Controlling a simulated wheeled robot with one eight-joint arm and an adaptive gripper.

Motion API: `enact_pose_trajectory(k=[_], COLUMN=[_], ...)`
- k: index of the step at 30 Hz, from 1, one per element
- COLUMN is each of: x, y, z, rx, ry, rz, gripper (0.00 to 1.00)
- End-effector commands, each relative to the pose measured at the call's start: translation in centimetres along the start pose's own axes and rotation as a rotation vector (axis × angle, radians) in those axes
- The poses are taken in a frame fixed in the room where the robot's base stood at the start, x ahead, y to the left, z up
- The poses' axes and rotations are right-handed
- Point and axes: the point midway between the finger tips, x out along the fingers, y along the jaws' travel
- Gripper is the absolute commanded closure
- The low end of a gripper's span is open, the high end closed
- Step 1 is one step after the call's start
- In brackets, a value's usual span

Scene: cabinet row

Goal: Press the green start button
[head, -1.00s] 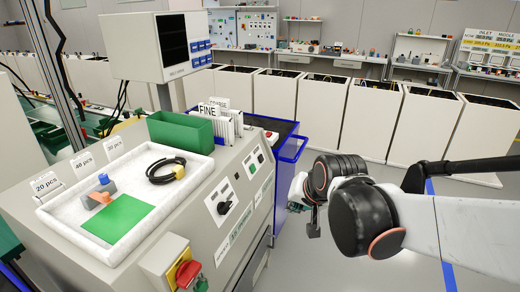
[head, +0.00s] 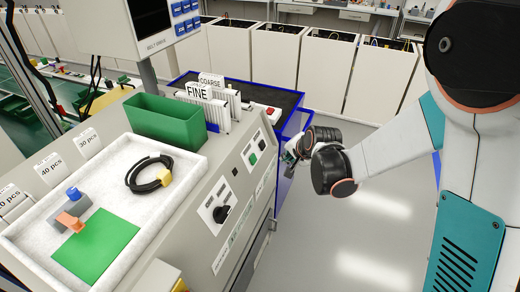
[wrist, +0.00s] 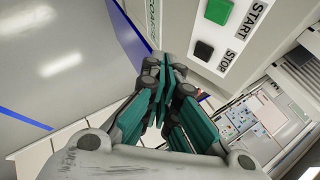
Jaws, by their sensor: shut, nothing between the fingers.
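The green start button (head: 253,159) is on a white plate on the sloped front of the grey console. In the wrist view the green button (wrist: 219,10) sits beside the word START at the top edge, partly cut off. A black button (wrist: 203,50) sits below it beside the STOP label. My gripper (head: 289,157) is to the right of the button plate in the head view, small and partly hidden by my arm. In the wrist view my gripper (wrist: 163,76) is shut and empty, its fingertips apart from the buttons, to their lower left.
A black rotary knob (head: 221,213) is on the console front, nearer me. A white tray (head: 200,168) and a green bin (head: 163,121) are on top. A blue-framed cart (head: 292,128) stands behind my gripper. Floor at right is clear.

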Motion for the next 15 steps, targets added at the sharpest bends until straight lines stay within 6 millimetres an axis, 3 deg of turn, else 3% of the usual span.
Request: enact_pose_trajectory(k=[15], x=[0.53], y=[-0.19], z=[0.24], rx=[0.006], ry=[-0.001], rz=[-0.002], gripper=[1.0])
